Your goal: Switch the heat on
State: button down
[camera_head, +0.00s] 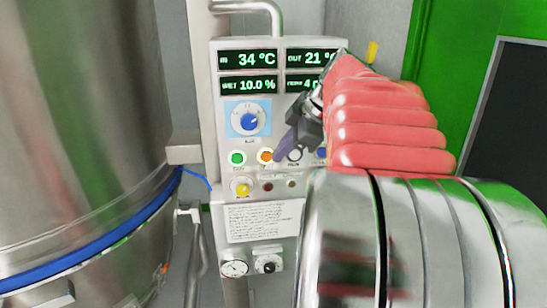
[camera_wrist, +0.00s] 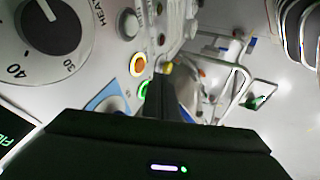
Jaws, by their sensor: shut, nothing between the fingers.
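The control panel (camera_head: 221,120) stands upright in the head view, with a row of round buttons below its dials. An orange button (camera_head: 267,156) is lit; it also shows glowing in the wrist view (camera_wrist: 138,64). A green button (camera_head: 237,158) is left of it. A dial marked HEAT (camera_wrist: 52,22) shows in the wrist view; my arm hides it in the head view. My gripper (camera_head: 280,154) is shut and empty, its tips just right of the orange button. Its dark fingers show in the wrist view (camera_wrist: 161,92). I cannot tell whether they touch the panel.
A blue-backed dial (camera_head: 249,119) is above the green button. A yellow knob (camera_head: 241,187) is below it. Displays (camera_head: 248,59) read 34 °C and 21 °C. A large steel vessel (camera_head: 75,100) fills the left. Gauges (camera_head: 234,268) sit below the panel's paper sheet (camera_head: 262,221).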

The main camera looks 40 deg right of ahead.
jog(key=v, duration=0.6)
jog(key=shift+a, duration=0.1)
dwell(0.5)
jog(key=s+a+f+m, duration=0.3)
jog(key=a+f, duration=0.3)
jog(key=a, duration=0.4)
jog(key=s+a+f+m+g, duration=0.1)
jog(key=s+a+f+m, duration=0.2)
jog(key=a+f, duration=0.4)
jog(key=s+a+f+m, duration=0.3)
jog(key=a+f, duration=0.4)
jog(key=a, duration=0.7)
jog(key=shift+a+f+m+g+h, duration=0.2)
jog(key=shift+a+m+g+h, duration=0.2)
jog(key=shift+m, duration=0.1)
dwell(0.4)
